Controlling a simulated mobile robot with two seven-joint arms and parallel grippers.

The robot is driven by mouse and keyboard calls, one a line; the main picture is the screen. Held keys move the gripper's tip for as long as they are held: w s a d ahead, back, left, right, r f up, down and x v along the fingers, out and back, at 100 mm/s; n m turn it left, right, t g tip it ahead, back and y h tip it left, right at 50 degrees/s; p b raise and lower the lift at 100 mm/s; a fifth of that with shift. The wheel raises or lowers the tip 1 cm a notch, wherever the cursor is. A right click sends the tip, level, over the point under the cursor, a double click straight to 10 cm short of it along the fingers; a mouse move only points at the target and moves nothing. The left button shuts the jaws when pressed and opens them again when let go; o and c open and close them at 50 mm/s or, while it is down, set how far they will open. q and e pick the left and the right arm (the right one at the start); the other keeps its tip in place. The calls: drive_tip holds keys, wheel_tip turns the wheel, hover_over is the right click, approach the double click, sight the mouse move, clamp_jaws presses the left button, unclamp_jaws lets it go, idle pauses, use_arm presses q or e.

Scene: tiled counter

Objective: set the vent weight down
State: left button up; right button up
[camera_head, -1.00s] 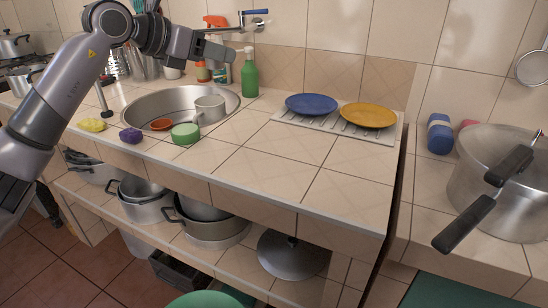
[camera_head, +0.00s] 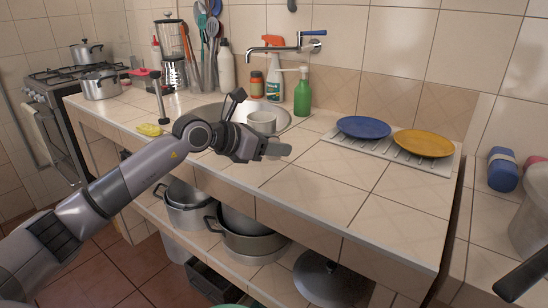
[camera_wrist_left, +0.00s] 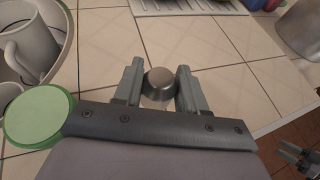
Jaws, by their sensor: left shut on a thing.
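The vent weight (camera_wrist_left: 160,84) is a small silvery metal piece with a round flat top. It sits between the fingers of my left gripper (camera_wrist_left: 160,90), which is shut on it. In the head view this gripper (camera_head: 276,149) is above the tiled counter (camera_head: 330,175), in front of the sink. The weight cannot be made out there. In the wrist view, counter tiles lie beneath the fingers; I cannot tell whether the weight touches them. A grey gripper-like part, probably my right gripper (camera_wrist_left: 299,158), shows low at the right edge; its jaw state is unclear.
A green round item (camera_wrist_left: 38,118) is left of my gripper. A rack (camera_head: 365,146) holds a blue plate (camera_head: 363,127) and a yellow plate (camera_head: 422,143). A large pot (camera_head: 530,220) is far right. Tiles right of the gripper are clear.

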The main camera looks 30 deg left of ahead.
sight(273, 169)
use_arm(q)
drive_tip(key=shift+f, duration=1.55)
drive_tip(key=shift+f, duration=0.1)
drive_tip(key=o, duration=1.1)
drive_tip(key=shift+f, duration=0.1)
drive_tip(key=shift+r, duration=0.2)
drive_tip(key=shift+s+a, duration=0.1)
drive_tip(key=b+v, duration=0.1)
drive_tip(key=v, duration=0.9)
drive_tip(key=shift+f+b, duration=0.1)
drive_tip(key=shift+b, duration=0.2)
drive_tip(key=shift+v, duration=0.9)
